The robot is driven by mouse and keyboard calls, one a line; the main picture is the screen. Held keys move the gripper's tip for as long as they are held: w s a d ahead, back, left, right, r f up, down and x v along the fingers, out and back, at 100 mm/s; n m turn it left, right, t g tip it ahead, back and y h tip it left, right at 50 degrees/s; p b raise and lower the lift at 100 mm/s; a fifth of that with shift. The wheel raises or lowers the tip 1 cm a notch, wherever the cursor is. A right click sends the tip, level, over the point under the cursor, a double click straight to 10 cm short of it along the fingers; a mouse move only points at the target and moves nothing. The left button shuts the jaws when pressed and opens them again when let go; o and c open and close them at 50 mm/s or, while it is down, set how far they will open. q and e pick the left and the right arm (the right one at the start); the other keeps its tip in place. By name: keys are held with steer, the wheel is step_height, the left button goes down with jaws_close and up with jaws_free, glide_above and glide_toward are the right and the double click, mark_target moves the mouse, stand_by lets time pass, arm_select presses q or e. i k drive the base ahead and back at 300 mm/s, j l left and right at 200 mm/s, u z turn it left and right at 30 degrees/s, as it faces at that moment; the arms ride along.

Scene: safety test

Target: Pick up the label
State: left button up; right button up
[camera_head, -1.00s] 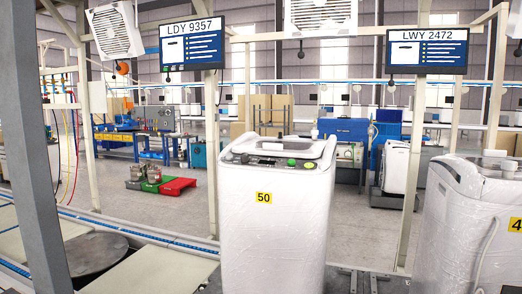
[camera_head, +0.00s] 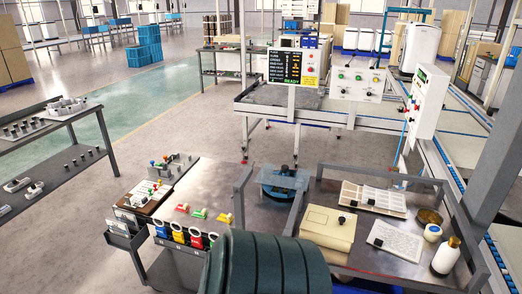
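A white printed sheet (camera_head: 399,239), possibly the label, lies on the right part of the metal workbench (camera_head: 375,262). A dark small object sits on its left part. Behind it lies a flat pale tray (camera_head: 374,198) with light rectangular panels, which may also be labels; I cannot tell at this size. Neither of my grippers is in view.
A beige box (camera_head: 328,227), a white bottle (camera_head: 446,256) and a brass-coloured bowl (camera_head: 429,216) stand on the workbench. A cart (camera_head: 193,185) with coloured tools is to its left. A dark ribbed cylinder (camera_head: 265,266) blocks the bottom middle. Floor is open at left.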

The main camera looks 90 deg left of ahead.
mark_target(184, 208)
steer(key=u, duration=3.4)
steer(key=i+l+u, duration=0.3)
steer(key=i, duration=0.2)
steer(key=i+l+u, duration=0.3)
steer(key=i+l, duration=0.05)
steer(key=i, duration=0.1)
